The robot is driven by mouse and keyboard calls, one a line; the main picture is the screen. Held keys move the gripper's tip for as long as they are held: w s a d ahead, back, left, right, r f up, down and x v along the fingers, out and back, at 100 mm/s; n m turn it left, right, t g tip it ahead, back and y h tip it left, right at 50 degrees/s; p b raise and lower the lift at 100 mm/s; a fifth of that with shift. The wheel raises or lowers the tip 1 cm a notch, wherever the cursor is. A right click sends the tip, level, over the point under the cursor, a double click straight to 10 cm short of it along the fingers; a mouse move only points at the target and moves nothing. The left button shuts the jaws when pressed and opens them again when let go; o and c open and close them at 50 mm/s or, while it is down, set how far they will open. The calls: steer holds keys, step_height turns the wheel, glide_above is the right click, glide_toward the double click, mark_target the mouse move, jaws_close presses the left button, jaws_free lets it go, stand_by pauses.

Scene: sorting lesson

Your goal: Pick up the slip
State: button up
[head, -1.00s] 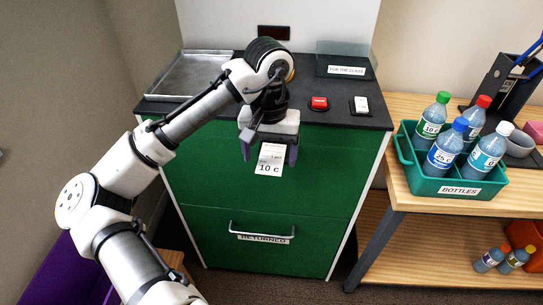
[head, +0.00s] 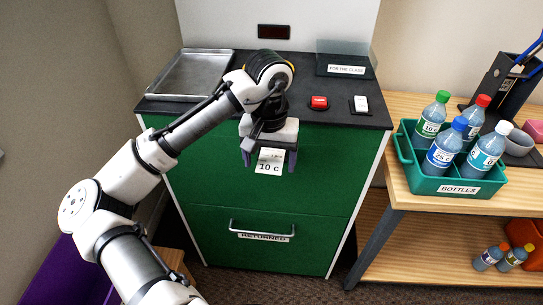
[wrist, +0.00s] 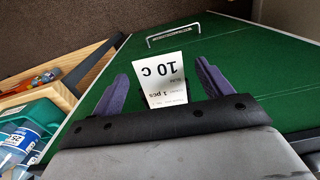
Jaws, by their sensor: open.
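The slip (head: 269,167) is a small white paper marked "10 c" against the upper green front of the cabinet. What holds its top edge is hidden behind my gripper. My gripper (head: 270,160) points down in front of the cabinet, with one dark finger on each side of the slip. In the wrist view the slip (wrist: 164,82) stands between the two spread fingers of my gripper (wrist: 163,76), with a visible gap on both sides. The fingers are open and hold nothing.
The dark cabinet top carries a metal tray (head: 190,76), a red button (head: 319,102), a white switch (head: 361,104) and a clear box (head: 345,65). Below is a drawer handle (head: 262,230) labelled "RETURNED". A teal bottle crate (head: 430,180) stands on the wooden shelf at right.

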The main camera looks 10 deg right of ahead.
steer(key=c, duration=0.8)
steer(key=shift+c, duration=0.2)
steer(key=shift+r, duration=0.15)
